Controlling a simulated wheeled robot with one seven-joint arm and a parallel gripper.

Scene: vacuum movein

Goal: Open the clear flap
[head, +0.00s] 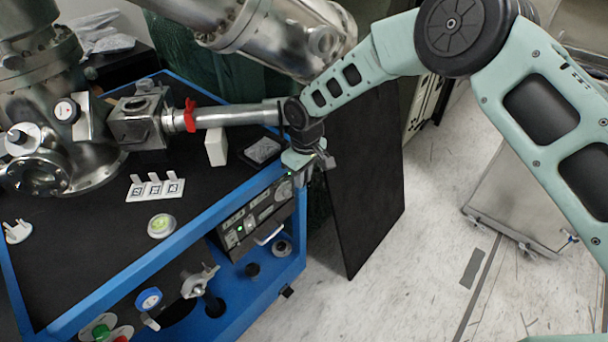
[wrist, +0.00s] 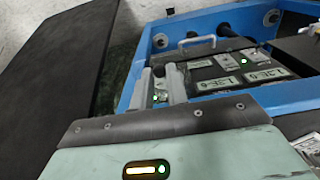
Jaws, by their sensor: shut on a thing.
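My gripper (head: 298,163) is at the upper right end of the black instrument panel (head: 250,225), in the front of the blue-framed cart. In the wrist view, the two grey fingers of my gripper (wrist: 162,84) are close together at the near left end of the panel (wrist: 230,64). They are shut on a small, thin, see-through piece (wrist: 183,72), which I take to be the clear flap. Its edges are hard to make out, and the fingers hide part of it. In the head view my gripper hides the flap, so its angle cannot be told.
A large black board (head: 365,185) stands upright just right of my gripper, and it fills the left of the wrist view (wrist: 55,75). The blue cart frame (head: 150,262) borders the panel. Steel vacuum pipes (head: 240,115) lie behind.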

